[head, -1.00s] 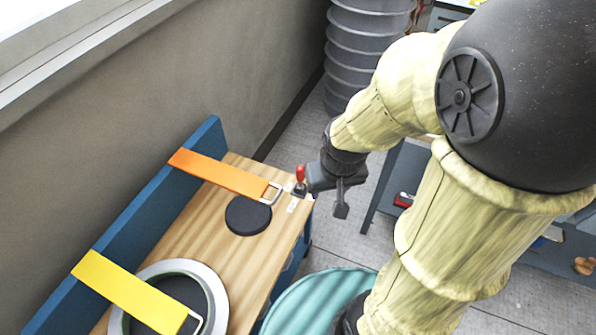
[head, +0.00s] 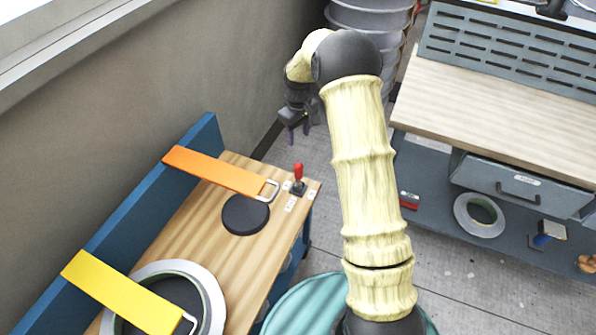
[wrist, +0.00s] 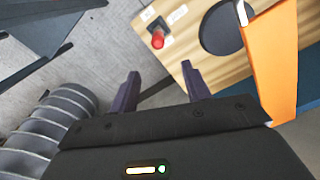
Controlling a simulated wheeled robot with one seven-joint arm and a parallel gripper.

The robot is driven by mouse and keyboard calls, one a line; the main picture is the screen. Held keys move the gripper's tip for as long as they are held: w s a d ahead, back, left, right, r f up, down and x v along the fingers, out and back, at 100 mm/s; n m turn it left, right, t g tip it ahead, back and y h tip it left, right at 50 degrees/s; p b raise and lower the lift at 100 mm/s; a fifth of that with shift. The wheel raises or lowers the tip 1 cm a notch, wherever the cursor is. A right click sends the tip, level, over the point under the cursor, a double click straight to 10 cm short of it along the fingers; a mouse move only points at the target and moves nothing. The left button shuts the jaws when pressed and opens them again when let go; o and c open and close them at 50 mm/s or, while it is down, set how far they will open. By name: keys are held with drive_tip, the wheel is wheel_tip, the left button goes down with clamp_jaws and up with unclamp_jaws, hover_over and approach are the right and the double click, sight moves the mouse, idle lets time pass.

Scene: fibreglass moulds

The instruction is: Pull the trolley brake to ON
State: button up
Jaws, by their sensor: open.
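The trolley brake is a small lever with a red grip (head: 298,171) on a dark base, standing near the corner of the wooden trolley top (head: 255,265). Small white labels lie beside it, too small to read in the head view. The lever looks about upright there; I cannot tell which setting it is at. The red grip also shows in the wrist view (wrist: 157,40), beyond and between my fingertips. My gripper (head: 296,134) is past the trolley's far end, apart from the lever. In the wrist view my gripper (wrist: 160,72) has its fingers wide apart with nothing between them.
An orange strap (head: 215,170), a yellow strap (head: 125,295) and a black disc (head: 245,214) are on the trolley. Grey ribbed bins (head: 370,20) stand behind my gripper. A workbench (head: 490,100) is at right, a teal round top (head: 315,305) in front.

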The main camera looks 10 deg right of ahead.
sight(298, 164)
drive_tip(key=shift+w+d+f, duration=0.1)
drive_tip(key=shift+w+f, duration=0.5)
drive_tip(key=shift+f, duration=0.05)
wheel_tip(298, 164, down, 17)
drive_tip(key=shift+f+p, duration=0.2)
drive_tip(key=shift+p, duration=0.85)
drive_tip(key=shift+c, duration=0.2)
clamp_jaws()
